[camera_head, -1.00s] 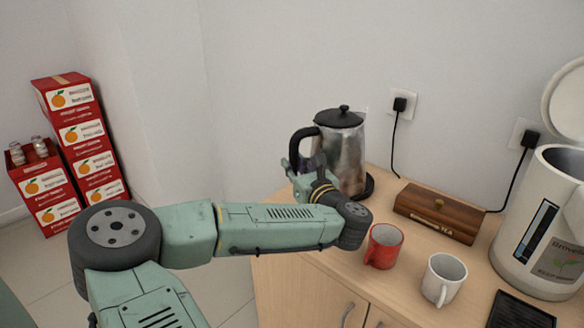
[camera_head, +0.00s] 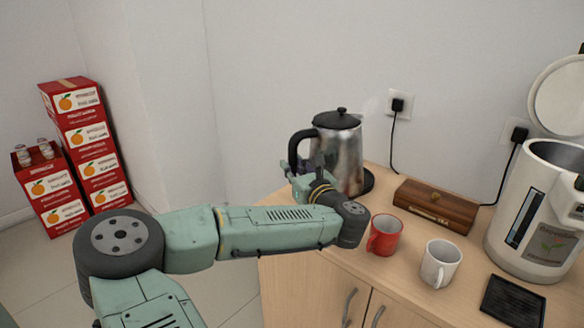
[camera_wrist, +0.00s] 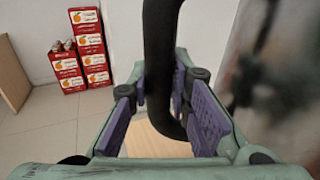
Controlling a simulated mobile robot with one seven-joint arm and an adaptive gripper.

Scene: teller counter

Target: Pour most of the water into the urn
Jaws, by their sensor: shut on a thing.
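The steel kettle (camera_head: 345,158) with a black lid and black handle stands upright on its dark round base at the back left of the counter. My gripper (camera_head: 312,172) is at the kettle's handle, on its left side. In the wrist view the black handle (camera_wrist: 160,70) runs between the two purple-padded fingers of my gripper (camera_wrist: 163,105), which is shut on it. The white urn (camera_head: 530,215) stands at the right of the counter with its round lid (camera_head: 560,97) raised and its top open. The water inside the kettle is hidden.
A red mug (camera_head: 384,236) and a white mug (camera_head: 440,264) stand at the counter's front. A wooden tea box (camera_head: 436,206) lies between kettle and urn. A black drip tray (camera_head: 513,301) sits before the urn. Cords run to wall sockets. Red boxes (camera_head: 92,150) stand at far left.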

